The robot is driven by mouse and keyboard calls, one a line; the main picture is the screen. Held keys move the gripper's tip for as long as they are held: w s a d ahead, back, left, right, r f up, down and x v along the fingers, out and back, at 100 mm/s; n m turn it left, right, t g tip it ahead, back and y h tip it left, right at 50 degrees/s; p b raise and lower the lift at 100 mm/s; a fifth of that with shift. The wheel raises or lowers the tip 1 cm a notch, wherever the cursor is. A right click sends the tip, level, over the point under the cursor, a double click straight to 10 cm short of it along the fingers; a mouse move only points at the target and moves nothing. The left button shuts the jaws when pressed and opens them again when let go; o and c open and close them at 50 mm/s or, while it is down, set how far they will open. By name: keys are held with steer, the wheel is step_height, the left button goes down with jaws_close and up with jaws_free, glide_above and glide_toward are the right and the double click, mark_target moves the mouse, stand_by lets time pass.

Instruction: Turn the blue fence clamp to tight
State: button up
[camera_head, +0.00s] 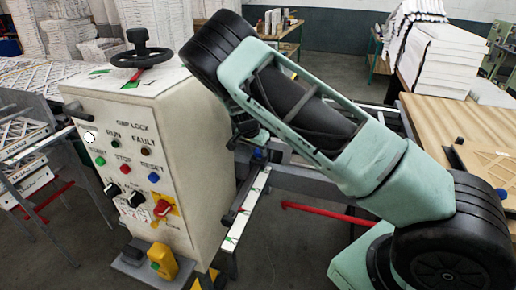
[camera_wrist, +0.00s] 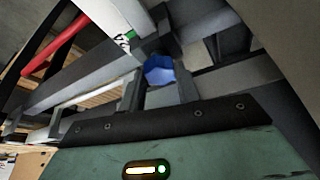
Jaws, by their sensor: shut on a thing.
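The blue fence clamp (camera_wrist: 160,70) shows in the wrist view as a small blue knob on a grey metal rail. My gripper (camera_wrist: 160,84) has its two dark fingers on either side of the knob and is shut on it. In the head view a bit of the blue clamp (camera_head: 259,155) shows beside the control cabinet, below my arm. There my gripper is mostly hidden behind my own arm. The clamp's turn angle and any marks on it are too small to read.
A pale control cabinet (camera_head: 150,160) with buttons and a black handwheel (camera_head: 140,50) stands close left of the clamp. A red bar (camera_head: 325,213) sticks out low to the right. A wooden table (camera_head: 470,125) stands at the right. Open floor lies between.

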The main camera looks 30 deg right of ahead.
steer(key=shift+m, duration=0.6)
steer(key=shift+w+g, duration=0.1)
steer(key=shift+g, duration=0.2)
steer(key=o, duration=1)
steer(key=shift+c, duration=0.2)
